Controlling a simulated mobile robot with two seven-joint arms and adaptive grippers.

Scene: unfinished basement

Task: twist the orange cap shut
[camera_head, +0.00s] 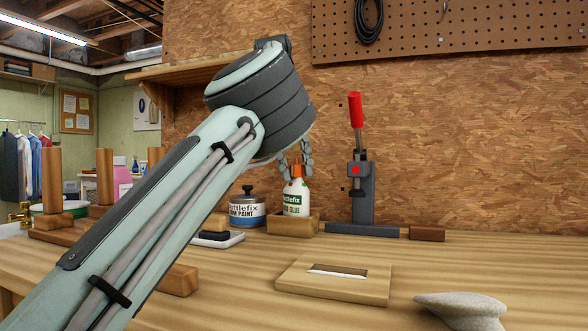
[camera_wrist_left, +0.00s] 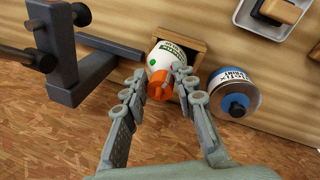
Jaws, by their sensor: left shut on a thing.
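A white glue bottle (camera_head: 296,198) with a green label stands upright in a small wooden box (camera_head: 293,225) at the back of the workbench. Its orange cap (camera_head: 297,171) is on top. My left gripper (camera_head: 297,163) reaches down from above and is shut on the orange cap. In the left wrist view the fingers of my left gripper (camera_wrist_left: 160,84) lie on either side of the cap (camera_wrist_left: 161,91), with the bottle (camera_wrist_left: 168,57) below it. The label is partly hidden in that view. My right gripper is in neither view.
A paint can (camera_head: 247,209) stands just left of the box. A dark clamp press with a red handle (camera_head: 357,111) stands to the right. A wooden block with a slot (camera_head: 335,279) and a grey stone-like piece (camera_head: 463,308) lie in front. Bench between them is bare.

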